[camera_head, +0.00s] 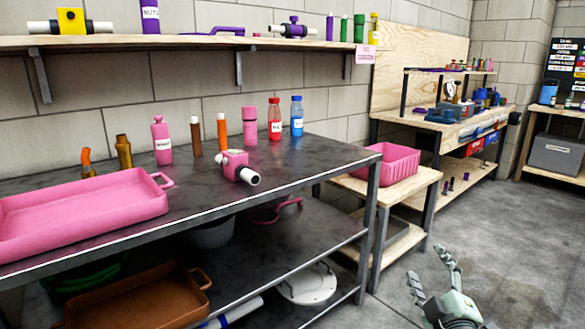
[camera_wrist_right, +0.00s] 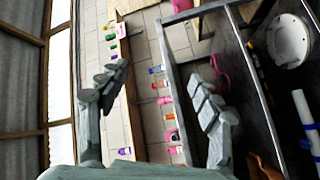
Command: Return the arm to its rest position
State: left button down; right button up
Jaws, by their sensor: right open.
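My right gripper (camera_head: 432,274) is at the lower right of the head view, above the grey concrete floor and to the right of the tables. Its two grey fingers are spread apart, with nothing between them. In the right wrist view the fingers (camera_wrist_right: 158,92) are also wide apart and empty, with the dark metal table and its bottles beyond them. My left gripper is in neither view. A pink filter housing with a white pipe end (camera_head: 238,168) stands on the dark metal table (camera_head: 270,185), clear of the gripper.
A pink tray (camera_head: 80,222) and several bottles stand on the dark table. A small wooden table (camera_head: 412,182) holding a pink basket (camera_head: 385,170) is left of the gripper. A workbench (camera_head: 455,125) stands behind. The concrete floor (camera_head: 520,235) around the gripper looks clear.

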jog(key=s+d+f+m+g+h, duration=0.25)
jog(key=s+f+m+g, duration=0.3)
jog(key=f, duration=0.65)
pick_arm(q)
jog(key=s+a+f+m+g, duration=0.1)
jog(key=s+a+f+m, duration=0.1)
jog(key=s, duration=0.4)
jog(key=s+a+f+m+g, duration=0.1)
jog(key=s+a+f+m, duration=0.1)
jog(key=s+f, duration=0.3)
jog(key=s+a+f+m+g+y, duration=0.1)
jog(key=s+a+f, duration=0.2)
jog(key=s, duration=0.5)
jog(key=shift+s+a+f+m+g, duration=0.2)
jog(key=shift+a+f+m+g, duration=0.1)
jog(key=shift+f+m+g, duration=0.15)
pick_arm(e)
jog(key=s+a+f+m+g+y, duration=0.1)
jog(key=s+a+f+m+g, duration=0.1)
jog(key=s+f+g, duration=0.3)
jog(key=s+a+f+m+g+y, duration=0.1)
jog(key=s+f+g, duration=0.4)
jog(key=s+f, duration=0.9)
jog(key=s, duration=0.5)
jog(key=shift+s+a+f+m+y, duration=0.2)
jog(key=shift+a+m+y, duration=0.15)
jog(key=shift+a, duration=0.05)
